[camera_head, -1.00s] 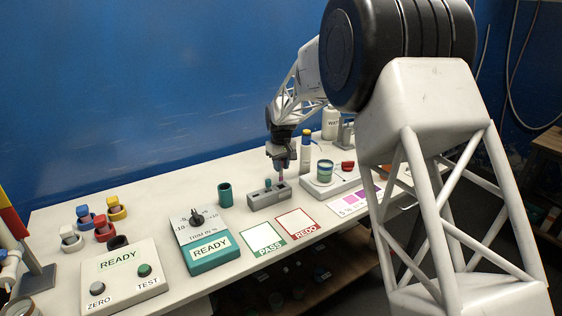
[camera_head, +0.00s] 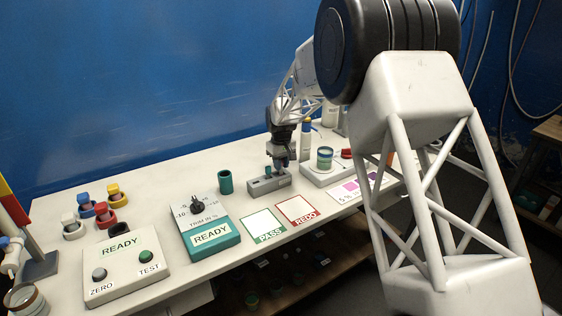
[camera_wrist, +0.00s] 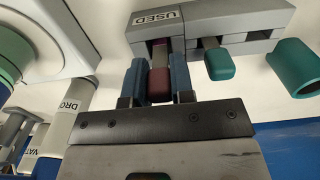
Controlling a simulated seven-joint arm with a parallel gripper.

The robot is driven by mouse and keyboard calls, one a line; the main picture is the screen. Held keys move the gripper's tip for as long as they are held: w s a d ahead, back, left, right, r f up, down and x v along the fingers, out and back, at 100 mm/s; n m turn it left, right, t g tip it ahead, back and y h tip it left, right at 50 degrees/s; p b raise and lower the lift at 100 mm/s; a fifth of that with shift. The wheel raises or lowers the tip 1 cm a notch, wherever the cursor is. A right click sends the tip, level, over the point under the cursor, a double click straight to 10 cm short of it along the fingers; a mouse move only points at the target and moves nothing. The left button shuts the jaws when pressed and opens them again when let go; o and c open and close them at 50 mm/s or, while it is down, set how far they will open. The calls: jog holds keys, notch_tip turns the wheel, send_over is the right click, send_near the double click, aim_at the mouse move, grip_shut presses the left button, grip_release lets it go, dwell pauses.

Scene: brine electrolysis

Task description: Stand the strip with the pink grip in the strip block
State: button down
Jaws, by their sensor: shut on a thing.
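The strip block (camera_head: 262,187) is a long grey block on the bench; in the wrist view (camera_wrist: 240,20) its side carries the label USED. My gripper (camera_head: 280,165) is over the block's right part. In the wrist view my gripper (camera_wrist: 156,85) has its two blue fingers shut on the pink grip (camera_wrist: 158,86), which looks dark maroon there. The strip runs from the grip to a slot of the block; how deep it sits is hidden. A strip with a teal grip (camera_wrist: 220,64) stands in the neighbouring slot, also visible in the head view (camera_head: 268,171).
A teal cup (camera_head: 225,182) stands left of the block. PASS (camera_head: 263,225) and REDO (camera_head: 296,209) cards lie in front. A light device with a striped jar (camera_head: 325,158) and a tall bottle (camera_head: 305,140) stand right of my gripper. The READY boxes (camera_head: 208,240) are farther left.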

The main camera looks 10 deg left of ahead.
jog(key=shift+f, duration=0.1)
dwell(0.3)
jog(key=c, duration=0.9)
grip_release()
jog(key=shift+r, duration=3.9)
